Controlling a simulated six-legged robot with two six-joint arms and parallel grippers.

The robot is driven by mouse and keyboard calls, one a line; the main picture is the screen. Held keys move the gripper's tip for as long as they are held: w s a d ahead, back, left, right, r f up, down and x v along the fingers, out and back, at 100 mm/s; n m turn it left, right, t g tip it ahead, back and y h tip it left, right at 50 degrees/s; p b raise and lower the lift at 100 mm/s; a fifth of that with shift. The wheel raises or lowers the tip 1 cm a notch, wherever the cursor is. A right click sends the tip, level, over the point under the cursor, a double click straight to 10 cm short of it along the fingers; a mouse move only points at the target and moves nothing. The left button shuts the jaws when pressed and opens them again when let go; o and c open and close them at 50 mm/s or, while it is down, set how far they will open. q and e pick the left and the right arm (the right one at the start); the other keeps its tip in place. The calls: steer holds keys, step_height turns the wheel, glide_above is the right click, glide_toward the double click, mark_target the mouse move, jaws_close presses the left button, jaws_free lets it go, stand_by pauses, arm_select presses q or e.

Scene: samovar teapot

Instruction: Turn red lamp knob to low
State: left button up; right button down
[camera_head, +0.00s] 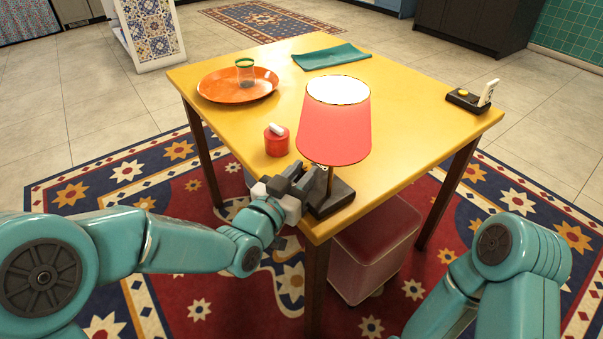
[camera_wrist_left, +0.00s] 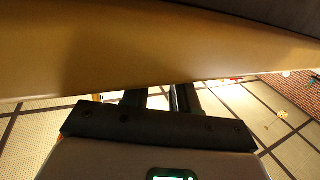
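The lamp with a red shade (camera_head: 335,130) stands at the near corner of the yellow table, on a dark base (camera_head: 336,200). My left gripper (camera_head: 306,180) is at the left side of this base, close to the lamp's stem. I cannot tell whether it touches. No knob can be made out on the base; the gripper covers part of it. In the left wrist view two dark fingers (camera_wrist_left: 160,98) stand apart with a gap between them, below the table's edge band. My right arm shows at the lower right, but its gripper is out of view.
A red cylinder with a white bar on top (camera_head: 277,142) stands left of the lamp on the yellow table (camera_head: 410,115). Farther back are an orange tray (camera_head: 215,90) with a glass (camera_head: 245,74), a teal cloth (camera_head: 331,56) and a dark switch box (camera_head: 470,99).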

arm_select(q)
jaws_close()
